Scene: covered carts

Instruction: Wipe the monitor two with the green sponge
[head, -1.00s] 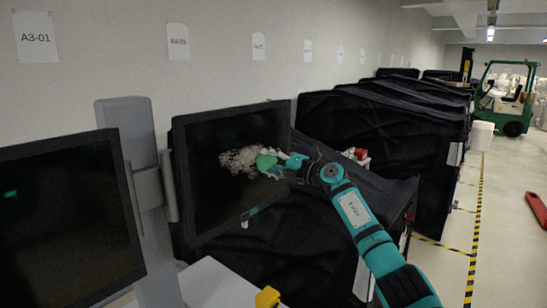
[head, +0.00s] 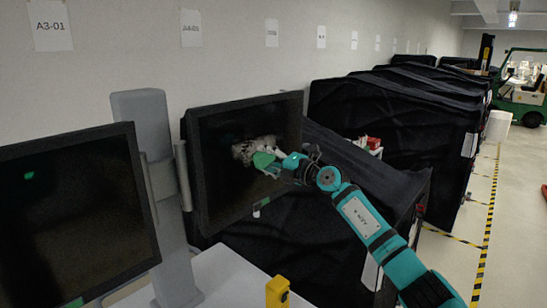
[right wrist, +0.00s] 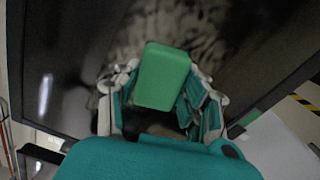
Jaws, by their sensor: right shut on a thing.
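Two dark monitors hang on a grey post. The right monitor (head: 225,185) has a pale, mottled dirt patch (head: 243,150) on its screen, smaller than a second ago. The left monitor (head: 75,215) shows only a small green glint. I cannot tell from any label which is monitor two. My right gripper (head: 283,163) is shut on the green sponge (head: 263,159), at the right monitor's screen beside the patch. In the right wrist view the sponge (right wrist: 163,75) sits between the fingers, in front of the smeared screen; contact is hard to tell. My left gripper is not in view.
A grey post (head: 150,150) stands between the monitors. A white surface (head: 225,280) with a yellow part (head: 278,291) lies below. Black-covered carts (head: 390,120) stand behind and right of my arm. A green forklift (head: 522,90) stands far right, beyond open floor.

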